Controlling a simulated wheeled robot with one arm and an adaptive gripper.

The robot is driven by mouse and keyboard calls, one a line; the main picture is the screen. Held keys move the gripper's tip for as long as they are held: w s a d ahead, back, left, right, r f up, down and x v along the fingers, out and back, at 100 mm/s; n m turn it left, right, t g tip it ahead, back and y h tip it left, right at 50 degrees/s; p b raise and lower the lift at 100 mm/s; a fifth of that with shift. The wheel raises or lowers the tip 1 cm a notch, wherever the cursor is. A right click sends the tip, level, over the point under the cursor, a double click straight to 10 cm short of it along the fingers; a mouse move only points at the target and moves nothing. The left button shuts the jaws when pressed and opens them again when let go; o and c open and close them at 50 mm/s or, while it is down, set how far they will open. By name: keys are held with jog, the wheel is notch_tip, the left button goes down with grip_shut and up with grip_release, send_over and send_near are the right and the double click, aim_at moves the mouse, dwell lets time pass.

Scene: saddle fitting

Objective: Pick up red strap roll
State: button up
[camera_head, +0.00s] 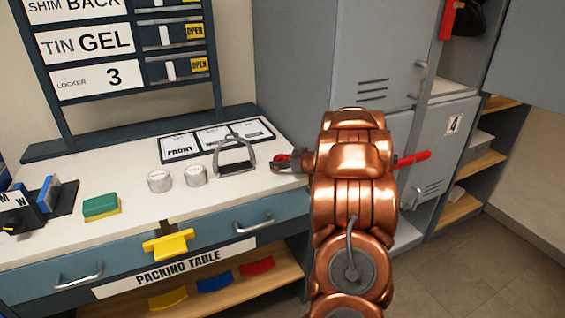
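A small red object (281,160), which looks like the red strap roll, is at the right end of the white packing table top. It is partly covered by dark parts at the end of my copper arm. My gripper (287,166) shows only as a small dark shape left of the copper wrist, right at the red object. The fingers are too small and hidden to tell whether they are open or closed on it, or whether the object rests on the table.
A metal stirrup (235,158), two pale round tins (160,181) and a green-yellow block (101,206) stand on the packing table (130,178). Grey lockers (330,60) rise behind on the right. A red bar (412,158) sticks out right of my arm.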

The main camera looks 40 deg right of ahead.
jog(key=c, duration=1)
